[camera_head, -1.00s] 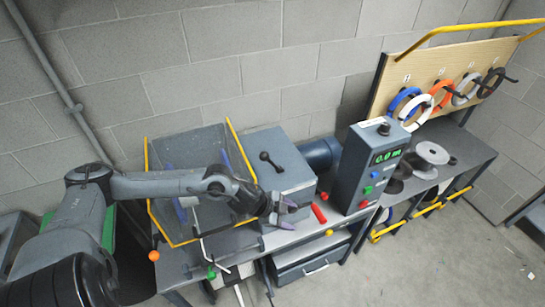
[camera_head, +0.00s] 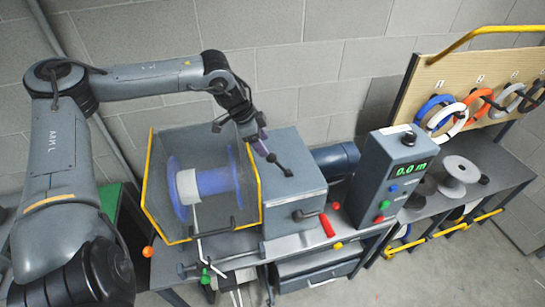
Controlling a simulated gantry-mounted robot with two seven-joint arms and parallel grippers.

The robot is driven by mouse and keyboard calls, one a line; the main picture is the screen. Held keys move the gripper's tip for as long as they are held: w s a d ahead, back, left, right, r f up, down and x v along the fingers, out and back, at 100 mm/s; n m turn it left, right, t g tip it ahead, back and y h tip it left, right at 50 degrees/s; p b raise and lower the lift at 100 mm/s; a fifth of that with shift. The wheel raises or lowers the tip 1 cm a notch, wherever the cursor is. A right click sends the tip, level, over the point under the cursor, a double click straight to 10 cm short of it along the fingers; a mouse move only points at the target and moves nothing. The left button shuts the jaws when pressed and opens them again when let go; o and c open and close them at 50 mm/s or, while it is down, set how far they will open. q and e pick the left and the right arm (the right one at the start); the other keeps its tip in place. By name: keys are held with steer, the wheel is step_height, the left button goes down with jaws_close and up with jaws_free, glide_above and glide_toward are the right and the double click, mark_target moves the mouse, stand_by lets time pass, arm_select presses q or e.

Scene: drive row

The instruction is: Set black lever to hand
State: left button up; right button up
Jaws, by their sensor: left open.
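The black lever (camera_head: 279,164) sits on top of the grey gearbox housing (camera_head: 292,188). Its round knob points up and left, toward the back wall. My left gripper (camera_head: 259,143) is open, with its purple-tinted fingers just above and left of the knob. I cannot tell whether a finger touches the knob. The lever's shaft and base are in plain view. My right gripper is not in view.
A yellow-edged clear guard (camera_head: 151,190) around a blue spool (camera_head: 208,184) stands left of the housing. A control box (camera_head: 383,185) reading 0.0 m stands to the right. A red handle (camera_head: 327,225) and a dark crank (camera_head: 309,214) are in front.

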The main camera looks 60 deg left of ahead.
mark_target(272, 157)
arm_select(q)
steer(key=shift+x, duration=4.3)
jaws_close()
